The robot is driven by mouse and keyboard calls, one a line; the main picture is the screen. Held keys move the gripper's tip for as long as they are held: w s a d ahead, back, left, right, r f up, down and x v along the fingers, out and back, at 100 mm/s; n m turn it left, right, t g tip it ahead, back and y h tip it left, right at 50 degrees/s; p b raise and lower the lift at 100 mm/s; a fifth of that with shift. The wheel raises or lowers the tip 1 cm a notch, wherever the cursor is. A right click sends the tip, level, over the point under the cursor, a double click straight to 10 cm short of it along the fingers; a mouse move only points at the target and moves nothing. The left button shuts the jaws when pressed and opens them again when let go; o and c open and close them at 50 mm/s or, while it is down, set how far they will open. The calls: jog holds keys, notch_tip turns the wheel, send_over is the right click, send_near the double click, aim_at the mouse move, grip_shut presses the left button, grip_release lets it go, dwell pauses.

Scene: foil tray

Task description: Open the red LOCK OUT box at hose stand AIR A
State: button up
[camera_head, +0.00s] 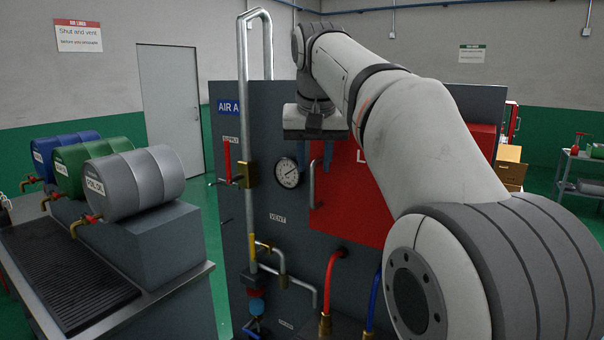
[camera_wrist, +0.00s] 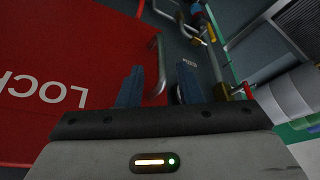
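The red LOCK OUT box (camera_head: 352,200) is on the dark AIR A stand (camera_head: 290,115); my arm hides much of it and most of its lettering. Its door looks shut. A silver bar handle (camera_head: 313,188) stands upright at its left edge. My gripper (camera_head: 327,152) is near the top of this handle. In the wrist view my gripper (camera_wrist: 160,68) is open, two dark blue fingers apart. The handle (camera_wrist: 159,70) shows between the fingers in that picture, beside the red door (camera_wrist: 50,60); I cannot tell whether it is at fingertip depth. No contact shows.
A red supply valve lever (camera_head: 227,160), a gauge (camera_head: 288,173) and yellow-handled vent piping (camera_head: 262,246) sit left of the box. Red (camera_head: 330,275) and blue (camera_head: 374,300) hoses hang below. A bench with drums (camera_head: 140,185) stands at left, with green floor between.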

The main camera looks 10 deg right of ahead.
aim_at(313, 180)
jog(key=x, duration=0.7)
jog(key=shift+w, duration=0.25)
jog(key=shift+c, duration=0.4)
grip_shut()
